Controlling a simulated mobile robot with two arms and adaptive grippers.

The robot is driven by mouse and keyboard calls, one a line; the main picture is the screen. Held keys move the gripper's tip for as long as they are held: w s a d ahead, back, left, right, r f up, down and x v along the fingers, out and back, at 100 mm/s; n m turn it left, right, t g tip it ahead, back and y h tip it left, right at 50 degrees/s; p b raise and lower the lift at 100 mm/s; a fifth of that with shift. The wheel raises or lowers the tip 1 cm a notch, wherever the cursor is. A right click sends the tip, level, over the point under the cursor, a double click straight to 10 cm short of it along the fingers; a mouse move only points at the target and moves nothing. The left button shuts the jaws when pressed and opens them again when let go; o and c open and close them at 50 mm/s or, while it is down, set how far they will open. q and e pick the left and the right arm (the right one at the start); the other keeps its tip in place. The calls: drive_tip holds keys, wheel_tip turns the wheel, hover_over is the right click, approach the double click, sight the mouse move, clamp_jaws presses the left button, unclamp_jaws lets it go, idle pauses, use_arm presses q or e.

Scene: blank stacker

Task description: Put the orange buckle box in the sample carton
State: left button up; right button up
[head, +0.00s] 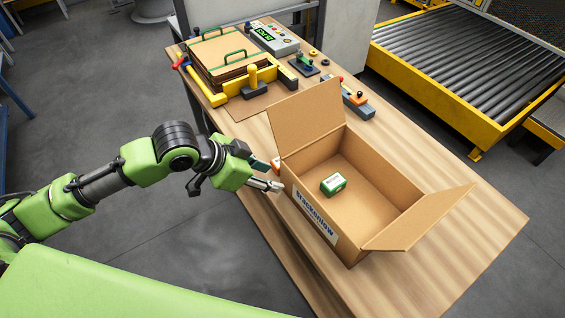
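The sample carton (350,233) is an open cardboard box with a "Brackenlow" label, standing on the table with flaps spread. A small orange and white box (277,165), which looks like the orange buckle box, shows just outside the carton's left corner, partly hidden by my gripper. My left gripper (275,178) is at that corner with its fingers apart, the orange box right at the upper fingertip. I see no clear grip on it; contact is hard to tell. My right gripper is not in view.
A green and white box (333,184) lies inside the carton. A wooden table (470,240) carries a yellow clamp fixture (252,84) with brown boards, a control box (273,38) and small tools at the back. A roller conveyor (465,65) stands right. The table's right front is clear.

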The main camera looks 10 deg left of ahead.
use_arm(q)
drive_tip(key=n, duration=0.1)
approach(278, 162)
wheel_tip(278, 162, up, 2)
drive_tip(key=s+a, duration=0.1)
drive_tip(key=s, duration=0.1)
drive_tip(key=x, duration=0.7)
drive_tip(key=shift+w+f+p, duration=0.25)
drive_tip(key=shift+w+p, duration=0.05)
drive_tip(key=shift+w, duration=0.15)
drive_tip(key=p+x, duration=0.1)
drive_tip(key=x, duration=0.3)
drive_tip(key=shift+w+d+f, duration=0.35)
drive_tip(key=shift+w+f, duration=0.05)
drive_tip(key=shift+f, duration=0.2)
clamp_jaws()
drive_tip(key=shift+r, duration=0.1)
